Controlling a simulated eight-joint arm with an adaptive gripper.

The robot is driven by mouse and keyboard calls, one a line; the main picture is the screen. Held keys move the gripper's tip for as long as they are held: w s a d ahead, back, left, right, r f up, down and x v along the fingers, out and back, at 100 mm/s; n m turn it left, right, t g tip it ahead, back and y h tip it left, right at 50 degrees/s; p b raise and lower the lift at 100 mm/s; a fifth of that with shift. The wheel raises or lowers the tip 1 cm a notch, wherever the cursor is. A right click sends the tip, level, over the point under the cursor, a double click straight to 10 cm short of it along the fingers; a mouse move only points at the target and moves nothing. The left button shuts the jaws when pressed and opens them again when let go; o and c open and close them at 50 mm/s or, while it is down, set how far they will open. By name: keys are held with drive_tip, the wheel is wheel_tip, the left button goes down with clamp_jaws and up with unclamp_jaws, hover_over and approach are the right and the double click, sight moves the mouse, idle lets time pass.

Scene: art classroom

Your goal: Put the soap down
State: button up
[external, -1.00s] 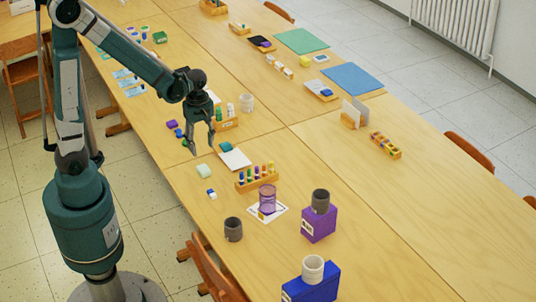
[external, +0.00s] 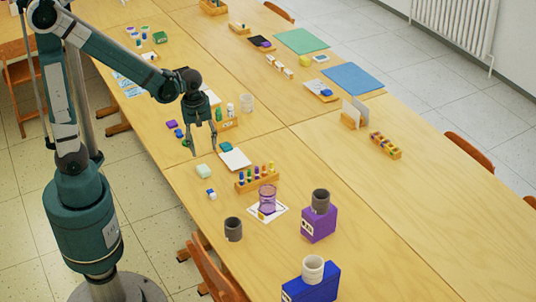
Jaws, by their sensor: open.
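A pale green block (external: 204,171) that looks like the soap lies on the wooden table near its left edge. My gripper (external: 204,151) points down just above and behind it in the picture, with its fingers apart and nothing seen between them. The block is apart from the fingers. Exact height of the fingertips above the table is hard to tell.
A white sheet (external: 236,160) with a teal block (external: 226,147) lies right of the gripper. A small blue-and-white block (external: 211,194) and a wooden peg rack (external: 257,178) are nearer. A dark grey cup (external: 233,229) stands near the table edge.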

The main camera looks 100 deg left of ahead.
drive_tip(key=d+r+m+t, duration=0.2)
drive_tip(key=d+r+m, duration=0.3)
drive_tip(key=d, duration=0.5)
drive_tip(key=d+r+m+t, duration=0.2)
drive_tip(key=d+r+m, duration=0.3)
drive_tip(key=d+m, duration=0.5)
drive_tip(key=d+r+m+t, duration=0.2)
drive_tip(key=d+r+m, duration=0.3)
drive_tip(key=d+m, duration=0.3)
drive_tip(key=shift+s+d+h, duration=0.2)
drive_tip(key=shift+d+h, duration=0.1)
drive_tip(key=shift+d, duration=1.5)
